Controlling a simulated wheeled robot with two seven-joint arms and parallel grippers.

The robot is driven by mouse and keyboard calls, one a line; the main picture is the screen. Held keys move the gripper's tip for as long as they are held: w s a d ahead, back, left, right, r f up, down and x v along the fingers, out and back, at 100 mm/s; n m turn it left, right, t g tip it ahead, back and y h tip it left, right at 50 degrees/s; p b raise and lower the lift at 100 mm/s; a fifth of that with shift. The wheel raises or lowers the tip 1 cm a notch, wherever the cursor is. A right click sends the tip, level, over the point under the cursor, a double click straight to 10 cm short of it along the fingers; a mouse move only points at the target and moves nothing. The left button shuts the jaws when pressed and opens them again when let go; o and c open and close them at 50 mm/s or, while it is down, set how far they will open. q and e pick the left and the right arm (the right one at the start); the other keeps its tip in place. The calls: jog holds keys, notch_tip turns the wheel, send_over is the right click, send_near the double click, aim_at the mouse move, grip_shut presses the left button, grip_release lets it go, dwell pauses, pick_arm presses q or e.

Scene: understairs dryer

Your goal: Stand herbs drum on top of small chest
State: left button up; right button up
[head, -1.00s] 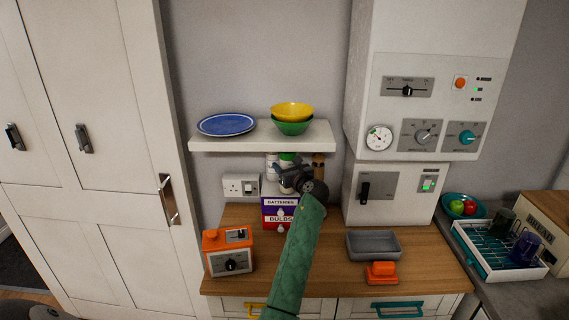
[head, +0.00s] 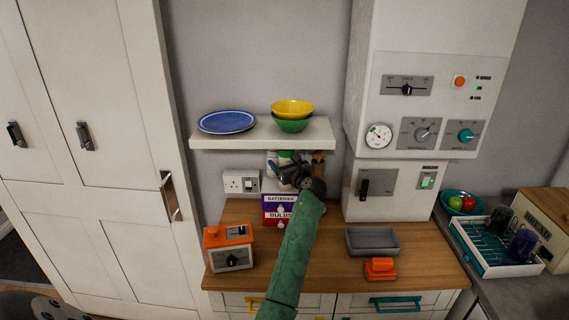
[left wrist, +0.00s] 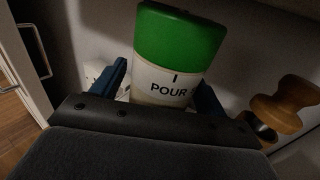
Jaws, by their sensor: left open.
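A white drum with a green lid (left wrist: 178,42) stands between the open blue fingers of my left gripper (left wrist: 160,90) in the left wrist view. A wooden worktop (head: 340,270) sits on a drawer unit (head: 345,303); I cannot tell whether this is the small chest. My right gripper is not seen.
The shelf (head: 205,142) is close above my gripper. A batteries and bulbs box (head: 275,208) stands in front of it below. A wooden mill (left wrist: 285,105) is at the right.

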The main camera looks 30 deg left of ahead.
pick_arm(q)
jog(key=shift+d, duration=0.1)
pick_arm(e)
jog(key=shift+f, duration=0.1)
pick_arm(q)
jog(key=b+v, duration=0.2)
jog(key=v, duration=0.3)
jog(key=shift+s+d+f, duration=0.15)
jog(key=shift+d, duration=0.1)
jog(key=b+v, duration=0.2)
jog(key=v, duration=0.4)
jog(key=shift+s+r, duration=0.15)
jog(key=shift+r, duration=0.05)
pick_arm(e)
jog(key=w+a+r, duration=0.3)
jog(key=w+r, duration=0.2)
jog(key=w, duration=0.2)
pick_arm(q)
jog(key=shift+d, duration=0.1)
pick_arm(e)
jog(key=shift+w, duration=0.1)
